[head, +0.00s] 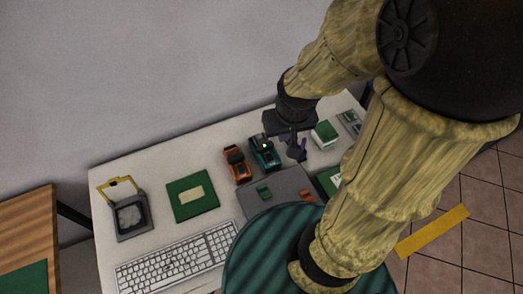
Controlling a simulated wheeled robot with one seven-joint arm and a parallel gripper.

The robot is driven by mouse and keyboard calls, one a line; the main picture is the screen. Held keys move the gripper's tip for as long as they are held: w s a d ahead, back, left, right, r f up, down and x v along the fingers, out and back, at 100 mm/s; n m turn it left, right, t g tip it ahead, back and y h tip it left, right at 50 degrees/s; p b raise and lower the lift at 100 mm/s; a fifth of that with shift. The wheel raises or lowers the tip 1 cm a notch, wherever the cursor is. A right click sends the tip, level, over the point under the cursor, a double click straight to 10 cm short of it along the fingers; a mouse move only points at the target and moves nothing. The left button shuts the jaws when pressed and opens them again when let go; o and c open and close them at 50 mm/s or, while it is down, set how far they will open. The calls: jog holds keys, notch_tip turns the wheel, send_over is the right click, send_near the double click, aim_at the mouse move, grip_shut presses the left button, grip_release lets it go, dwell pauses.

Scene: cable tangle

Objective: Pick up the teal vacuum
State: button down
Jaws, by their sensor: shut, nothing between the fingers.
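The teal vacuum (263,153) is a small teal and black handheld unit lying on the white table (145,160), right of an orange and black device (237,163). My gripper (296,152) is dark and points down just right of the teal vacuum, over the table. Its fingers are shut and hold nothing. A small purple item (302,143) shows beside the fingers, partly hidden by them. Whether the fingers touch the vacuum cannot be told from this view.
A grey laptop-like slab (255,206) with small green and orange pieces lies in front of the vacuum. A keyboard (178,258), a green board (192,196) and a grey yellow-handled item (130,215) are left. A green-and-white box (325,134) stands right. A wall is behind.

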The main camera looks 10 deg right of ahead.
dwell(0.4)
jog(key=c, duration=1.6)
grip_release()
jog(key=shift+w+f, duration=0.1)
jog(key=o, duration=0.3)
jog(key=shift+w+f, duration=0.25)
jog(key=shift+w, duration=0.05)
jog(key=o, duration=1.1)
jog(key=shift+g, duration=0.5)
jog(key=w+f+b, duration=0.1)
jog(key=w+f, duration=0.3)
jog(key=shift+w+a+b, duration=0.2)
jog(key=shift+w+b, duration=0.05)
jog(key=shift+b, duration=0.1)
jog(key=shift+c, duration=0.2)
jog(key=n+g+b, duration=0.2)
jog(key=b, duration=0.1)
send_over(264, 149)
notch_tip(264, 149, down, 11)
jog(key=shift+w+f, duration=0.15)
notch_tip(264, 149, down, 12)
jog(key=shift+f+p, duration=0.1)
jog(key=shift+p, duration=1.05)
jog(key=shift+d, duration=0.1)
